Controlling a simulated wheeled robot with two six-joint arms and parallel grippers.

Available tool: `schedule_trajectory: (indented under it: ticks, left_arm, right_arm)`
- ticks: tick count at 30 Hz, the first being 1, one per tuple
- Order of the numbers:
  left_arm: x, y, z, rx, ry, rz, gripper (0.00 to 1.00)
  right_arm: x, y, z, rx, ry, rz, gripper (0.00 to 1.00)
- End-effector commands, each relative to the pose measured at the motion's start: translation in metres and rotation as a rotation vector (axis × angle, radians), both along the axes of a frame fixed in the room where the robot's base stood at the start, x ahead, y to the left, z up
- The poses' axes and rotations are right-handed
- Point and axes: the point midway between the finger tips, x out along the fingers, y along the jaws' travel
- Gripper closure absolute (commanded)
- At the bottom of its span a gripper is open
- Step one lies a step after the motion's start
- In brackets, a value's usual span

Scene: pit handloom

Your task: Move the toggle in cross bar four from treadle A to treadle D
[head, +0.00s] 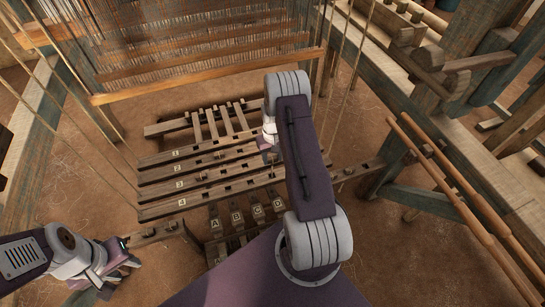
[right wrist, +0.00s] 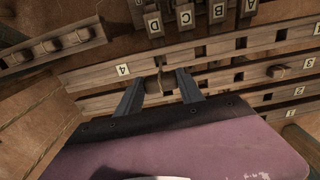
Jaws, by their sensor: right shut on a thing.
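The toggle (right wrist: 160,84) is a small brown wooden piece between the fingers of my right gripper (right wrist: 160,75). The gripper is shut on it, at cross bar four (right wrist: 92,74) near its end labelled 4. In the right wrist view the toggle appears below treadle D (right wrist: 155,24), away from treadle A (right wrist: 249,6). I cannot tell whether it is seated in a slot or held just above the bar. In the head view my right arm hides the toggle and most of that gripper. My left gripper (head: 128,256) is at the lower left, away from the bars; its jaw opening is unclear.
Treadles C (right wrist: 187,17) and B (right wrist: 218,11) lie between D and A. Cross bar three (right wrist: 222,78) runs alongside, with another toggle (right wrist: 278,70) in it. A beam with several wooden pieces (right wrist: 48,47) stands at the left. Cords hang around the cross bars.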

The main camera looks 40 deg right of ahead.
Motion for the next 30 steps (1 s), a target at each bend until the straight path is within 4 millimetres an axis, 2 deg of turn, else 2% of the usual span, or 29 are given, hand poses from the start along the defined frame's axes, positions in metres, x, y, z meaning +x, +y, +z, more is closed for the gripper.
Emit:
schedule_trajectory:
  ticks: [1, 21, 30]
  left_arm:
    - [0.0, 0.0, -0.008, 0.0, 0.0, 0.0, 0.64]
    - [0.0, 0.0, -0.06, 0.0, 0.0, 0.0, 0.64]
    - [0.0, 0.0, -0.075, 0.0, 0.0, 0.0, 0.64]
  right_arm:
    - [0.0, 0.0, -0.009, 0.0, 0.0, 0.0, 0.94]
    - [0.0, 0.0, -0.067, 0.0, 0.0, 0.0, 0.94]
    - [0.0, 0.0, -0.091, 0.0, 0.0, 0.0, 0.94]
